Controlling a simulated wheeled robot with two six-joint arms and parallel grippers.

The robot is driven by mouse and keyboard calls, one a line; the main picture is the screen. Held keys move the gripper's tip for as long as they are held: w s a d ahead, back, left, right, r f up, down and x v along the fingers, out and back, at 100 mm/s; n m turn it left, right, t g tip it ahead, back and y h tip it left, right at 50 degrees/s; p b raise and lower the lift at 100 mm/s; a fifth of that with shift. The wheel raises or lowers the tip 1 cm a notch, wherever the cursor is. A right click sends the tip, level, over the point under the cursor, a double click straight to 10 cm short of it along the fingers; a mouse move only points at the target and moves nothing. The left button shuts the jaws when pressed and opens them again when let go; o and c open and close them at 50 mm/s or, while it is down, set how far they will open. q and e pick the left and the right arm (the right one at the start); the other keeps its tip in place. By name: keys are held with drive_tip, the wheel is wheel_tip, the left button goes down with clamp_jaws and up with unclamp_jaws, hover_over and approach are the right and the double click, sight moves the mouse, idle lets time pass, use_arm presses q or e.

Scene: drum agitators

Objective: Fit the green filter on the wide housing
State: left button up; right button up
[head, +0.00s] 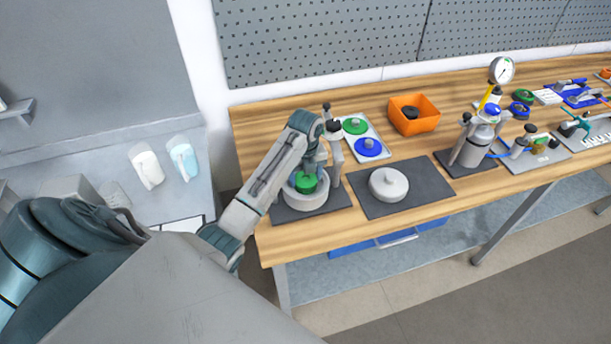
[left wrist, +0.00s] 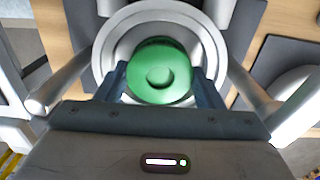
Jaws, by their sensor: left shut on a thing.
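A green filter (left wrist: 160,72) is between the fingers of my left gripper (left wrist: 162,85), which is shut on it. The filter also shows in the head view (head: 306,182). It is over the middle of the wide housing (head: 304,201), a round grey ring on a dark mat at the table's left end. In the left wrist view the housing's rim (left wrist: 107,55) surrounds the filter. I cannot tell whether the filter is seated or held just above. My right gripper is not in view.
A round grey lid (head: 388,185) lies on a dark mat to the right. Behind are a tray with a green disc (head: 354,126) and a blue disc (head: 367,147), and an orange bin (head: 414,114). A gauge and canister (head: 479,141) stand further right. Posts rise beside the housing.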

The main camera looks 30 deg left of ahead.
use_arm(q)
drive_tip(key=shift+f, duration=0.15)
idle(0.6)
drive_tip(key=o, duration=1)
drive_tip(key=shift+o, duration=0.2)
